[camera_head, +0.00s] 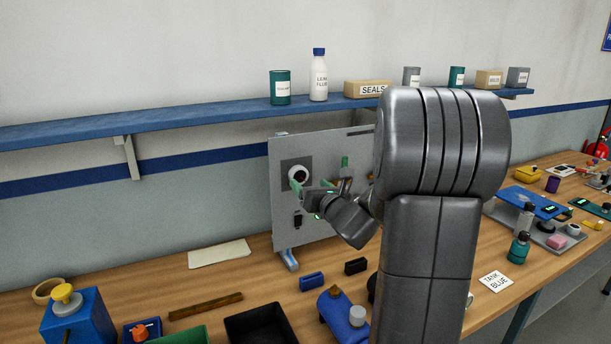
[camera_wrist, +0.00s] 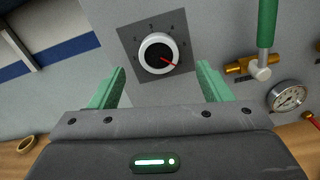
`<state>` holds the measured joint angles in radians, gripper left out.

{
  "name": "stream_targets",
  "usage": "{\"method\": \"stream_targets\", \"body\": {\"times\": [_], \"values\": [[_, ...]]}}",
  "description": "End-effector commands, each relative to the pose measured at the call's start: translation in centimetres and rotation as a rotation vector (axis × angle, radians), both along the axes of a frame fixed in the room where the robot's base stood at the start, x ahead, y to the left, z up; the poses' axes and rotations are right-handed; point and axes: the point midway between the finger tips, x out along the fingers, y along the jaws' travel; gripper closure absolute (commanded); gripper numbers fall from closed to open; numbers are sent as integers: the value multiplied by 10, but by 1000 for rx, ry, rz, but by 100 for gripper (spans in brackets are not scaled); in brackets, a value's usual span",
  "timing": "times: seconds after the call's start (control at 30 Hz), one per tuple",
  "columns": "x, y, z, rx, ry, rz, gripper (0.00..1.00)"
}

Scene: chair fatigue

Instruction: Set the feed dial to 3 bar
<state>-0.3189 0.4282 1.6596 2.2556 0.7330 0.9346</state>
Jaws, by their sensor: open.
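The feed dial (camera_head: 298,172) is a white round knob with a black centre on a dark square plate, on the upright grey panel (camera_head: 285,225). In the wrist view the dial (camera_wrist: 147,51) has a red pointer directed right and slightly down. In the head view my gripper (camera_head: 311,186) is close in front of the panel by the dial. Contact cannot be told.
In the wrist view a brass valve (camera_wrist: 238,67) with a green handle (camera_wrist: 267,22) and a round gauge (camera_wrist: 288,99) are right of the dial. A blue shelf (camera_head: 200,115) runs above. A black bin (camera_head: 258,325) stands in front.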

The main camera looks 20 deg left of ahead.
Motion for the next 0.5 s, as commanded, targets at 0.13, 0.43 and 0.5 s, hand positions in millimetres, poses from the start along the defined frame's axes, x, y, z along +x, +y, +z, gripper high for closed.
{"method": "stream_targets", "body": {"times": [0.13, 0.43, 0.5], "values": [[16, 19, 1, 0, 3, 1, 28], [33, 38, 0, 1, 1, 0, 28], [34, 40, 0, 0, 0, 0, 28]]}}
